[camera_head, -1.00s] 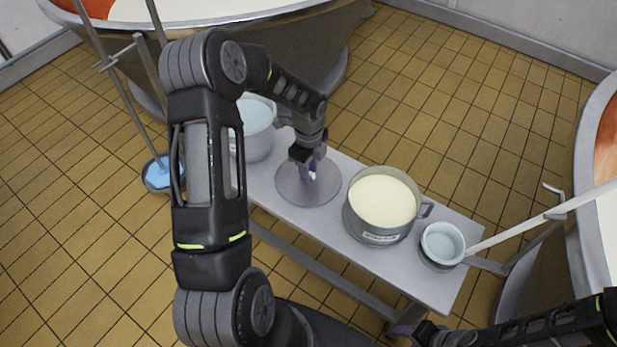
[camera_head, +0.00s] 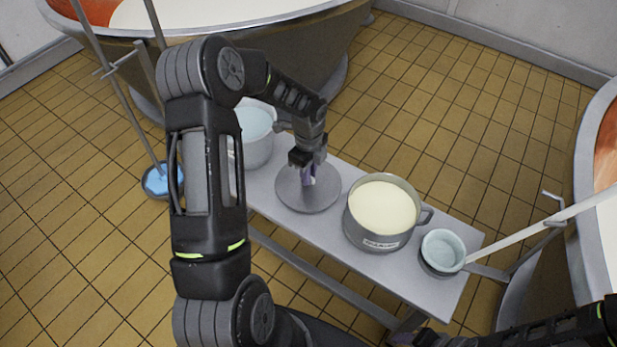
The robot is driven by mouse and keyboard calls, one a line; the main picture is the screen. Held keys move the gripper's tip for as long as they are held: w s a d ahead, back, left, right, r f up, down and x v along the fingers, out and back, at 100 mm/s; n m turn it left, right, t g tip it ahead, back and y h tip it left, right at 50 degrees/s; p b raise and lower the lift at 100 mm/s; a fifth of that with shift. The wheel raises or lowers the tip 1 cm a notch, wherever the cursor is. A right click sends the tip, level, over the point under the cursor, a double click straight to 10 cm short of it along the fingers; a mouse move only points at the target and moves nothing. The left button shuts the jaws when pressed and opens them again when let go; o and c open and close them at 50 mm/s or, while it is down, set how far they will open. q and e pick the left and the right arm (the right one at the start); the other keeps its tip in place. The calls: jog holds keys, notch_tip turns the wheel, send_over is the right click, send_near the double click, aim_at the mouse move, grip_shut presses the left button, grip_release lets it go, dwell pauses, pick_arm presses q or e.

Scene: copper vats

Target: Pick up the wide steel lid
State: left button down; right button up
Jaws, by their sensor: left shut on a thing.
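The wide steel lid (camera_head: 325,197) is a flat grey disc on the bench, between a pot with pale blue liquid and the pot of cream-coloured liquid. My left gripper (camera_head: 309,176) reaches down over its middle and is shut on it, at what seems to be its small pale handle. The fingers hide most of that handle. The lid looks level; I cannot tell whether it touches the bench or is just clear of it. My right gripper (camera_head: 406,338) shows only in part at the bottom edge, beyond the bench's front, and its jaws are unclear.
The grey bench (camera_head: 335,232) also holds the cream-filled pot (camera_head: 372,232) close right of the lid, a small bowl (camera_head: 443,250) at the right end, and the blue-liquid pot (camera_head: 256,145) at left. Large vats (camera_head: 310,50) stand behind and at right. A long pole (camera_head: 540,222) slants near the bowl.

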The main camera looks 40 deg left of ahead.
pick_arm(q)
notch_tip(320, 180, up, 9)
jog(key=shift+p, duration=0.3)
pick_arm(e)
jog(key=shift+r, duration=0.35)
pick_arm(q)
jog(key=shift+r, duration=0.1)
pick_arm(e)
jog(key=shift+r, duration=0.1)
